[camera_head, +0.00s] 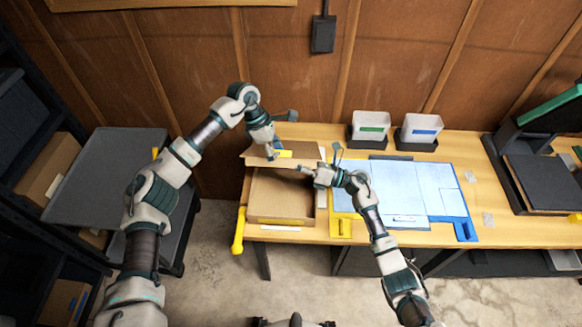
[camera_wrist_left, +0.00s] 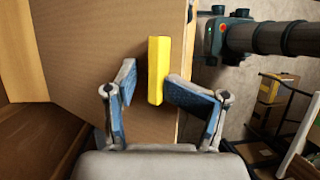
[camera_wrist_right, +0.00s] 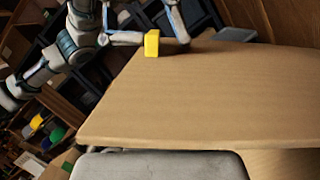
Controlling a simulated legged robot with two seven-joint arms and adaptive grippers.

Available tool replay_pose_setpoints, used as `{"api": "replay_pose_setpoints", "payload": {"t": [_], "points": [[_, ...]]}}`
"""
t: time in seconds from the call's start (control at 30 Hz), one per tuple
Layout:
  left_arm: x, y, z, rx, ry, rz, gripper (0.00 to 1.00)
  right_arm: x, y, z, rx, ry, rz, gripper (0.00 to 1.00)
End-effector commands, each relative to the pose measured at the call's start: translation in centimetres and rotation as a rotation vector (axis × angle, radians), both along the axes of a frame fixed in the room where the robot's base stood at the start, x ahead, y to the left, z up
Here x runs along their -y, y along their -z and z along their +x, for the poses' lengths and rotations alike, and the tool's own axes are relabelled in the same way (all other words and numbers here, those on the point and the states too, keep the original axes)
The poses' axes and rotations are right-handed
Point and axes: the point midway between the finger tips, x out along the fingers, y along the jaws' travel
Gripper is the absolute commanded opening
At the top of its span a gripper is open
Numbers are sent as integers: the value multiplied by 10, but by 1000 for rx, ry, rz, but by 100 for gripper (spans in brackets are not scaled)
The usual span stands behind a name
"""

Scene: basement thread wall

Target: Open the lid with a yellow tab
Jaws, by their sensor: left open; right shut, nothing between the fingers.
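The cardboard box (camera_head: 270,196) stands on the workbench with its inside partly showing. Its brown lid (camera_head: 258,160) is raised and tilted toward the wall; it also shows in the left wrist view (camera_wrist_left: 85,45) and right wrist view (camera_wrist_right: 180,100). The yellow tab (camera_head: 285,153) sits on the lid's edge. In the left wrist view, my left gripper (camera_wrist_left: 150,82) is open, its blue fingers on either side of the tab (camera_wrist_left: 159,60). My right gripper (camera_head: 304,169) is shut and empty beside the lid's right edge. Its fingers are hidden behind the lid in the right wrist view.
A blue-and-white mat (camera_head: 385,185) lies right of the box. Two white bins (camera_head: 370,125) (camera_head: 419,129) stand at the back near the wooden wall. A grey cart (camera_head: 100,180) is at left, and a dark machine (camera_head: 540,175) stands at the bench's right end.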

Motion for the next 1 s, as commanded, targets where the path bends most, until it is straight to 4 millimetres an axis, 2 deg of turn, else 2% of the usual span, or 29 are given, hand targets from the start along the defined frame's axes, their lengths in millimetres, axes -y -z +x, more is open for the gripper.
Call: {"api": "replay_pose_setpoints", "payload": {"t": [0.03,0.57,0.73,1.0], "points": [[-5,5,1,-2,-10,9,38,1,0,1,0,4,0,0],[-8,-1,2,4,-14,7,38,-2,3,-3,-2,-2,-8,0],[-15,-22,4,7,-14,5,38,-1,3,-3,-1,-4,-8,0],[-34,-81,7,9,-9,3,38,0,2,-5,0,-4,-7,0]]}}
